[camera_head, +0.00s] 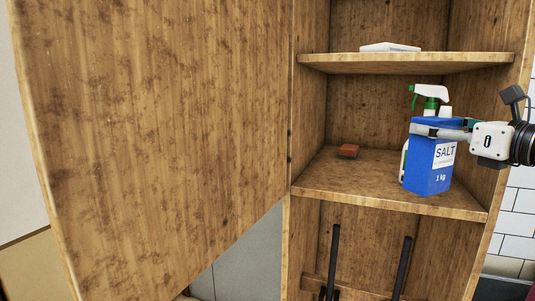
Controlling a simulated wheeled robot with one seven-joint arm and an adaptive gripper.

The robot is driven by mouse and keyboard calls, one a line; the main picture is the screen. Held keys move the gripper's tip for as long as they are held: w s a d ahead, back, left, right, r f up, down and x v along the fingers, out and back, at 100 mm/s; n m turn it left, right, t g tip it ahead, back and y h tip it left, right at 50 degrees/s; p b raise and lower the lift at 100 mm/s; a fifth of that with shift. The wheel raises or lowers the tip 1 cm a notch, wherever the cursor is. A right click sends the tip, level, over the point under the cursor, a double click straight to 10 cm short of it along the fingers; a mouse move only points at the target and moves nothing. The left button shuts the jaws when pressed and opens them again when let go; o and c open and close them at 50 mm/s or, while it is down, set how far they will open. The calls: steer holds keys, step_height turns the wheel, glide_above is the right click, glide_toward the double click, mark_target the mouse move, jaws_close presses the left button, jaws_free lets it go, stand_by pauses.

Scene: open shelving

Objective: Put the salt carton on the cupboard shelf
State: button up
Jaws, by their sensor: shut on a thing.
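The blue salt carton (429,174), marked "SALT 1 kg", is upright at the right part of the cupboard's middle shelf (350,187). My gripper (440,131) comes in from the right and is shut on the carton near its top. The carton's base appears at the height of the shelf board, near its front edge. I cannot tell whether it touches the board. The gripper's far finger is hidden behind the carton.
A spray bottle with a green and white head (430,92) stands behind the carton, mostly hidden. A white flat item (390,47) lies on the upper shelf (400,62). The open wooden door (150,140) fills the left.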

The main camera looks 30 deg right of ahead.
steer(key=w+d+f+p, duration=0.1)
steer(key=w+d+f, duration=0.1)
steer(key=w, duration=0.5)
steer(key=w+d+f+p, duration=0.1)
steer(key=w+d+f, duration=0.1)
steer(key=w, duration=0.6)
steer(key=shift+w+f, duration=0.2)
steer(key=shift+f, duration=0.3)
steer(key=o, duration=1.7)
steer(key=shift+f, duration=0.1)
